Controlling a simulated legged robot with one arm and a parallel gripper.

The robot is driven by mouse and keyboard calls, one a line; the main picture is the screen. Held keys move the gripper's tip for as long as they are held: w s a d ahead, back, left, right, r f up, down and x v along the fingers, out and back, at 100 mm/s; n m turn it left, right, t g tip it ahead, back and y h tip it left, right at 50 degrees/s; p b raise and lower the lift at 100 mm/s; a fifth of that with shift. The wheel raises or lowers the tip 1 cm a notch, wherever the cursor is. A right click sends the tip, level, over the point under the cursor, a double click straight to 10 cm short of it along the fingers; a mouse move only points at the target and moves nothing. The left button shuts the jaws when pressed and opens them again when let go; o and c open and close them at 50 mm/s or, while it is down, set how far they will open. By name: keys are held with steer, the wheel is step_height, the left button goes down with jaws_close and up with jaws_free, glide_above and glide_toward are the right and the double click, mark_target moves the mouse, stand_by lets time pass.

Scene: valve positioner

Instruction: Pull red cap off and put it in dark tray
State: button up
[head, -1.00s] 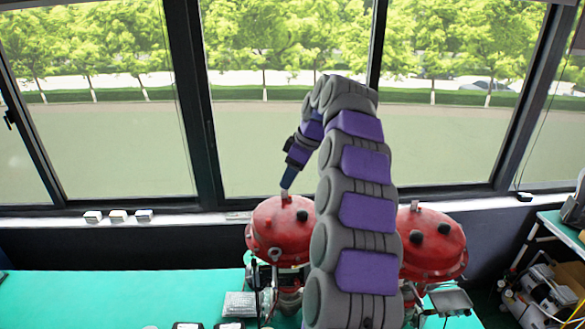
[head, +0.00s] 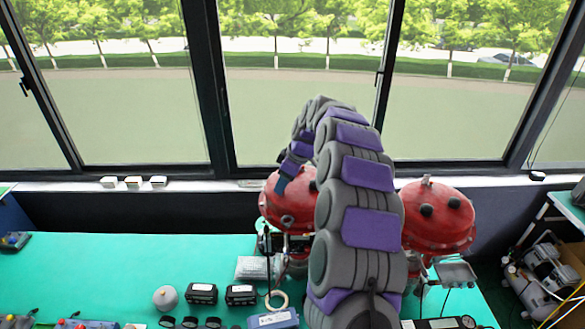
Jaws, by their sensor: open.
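My gripper (head: 282,184) points down in front of the upper left side of the left red dome (head: 275,208). It is small in this view; it is open, and I see nothing held in it. I cannot make out a separate small red cap; my arm hides the right side of the left dome. A second red dome (head: 437,212) with dark round plugs stands to the right of my arm. I cannot pick out the dark tray for sure; a grey flat plate (head: 457,273) sits below the right dome.
Windows and a sill close off the back.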

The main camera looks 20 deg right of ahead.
steer(key=shift+x, duration=1)
steer(key=shift+d, duration=0.4)
steer(key=shift+c, duration=1.1)
steer(key=shift+a, duration=0.35)
steer(key=c, duration=0.5)
jaws_close()
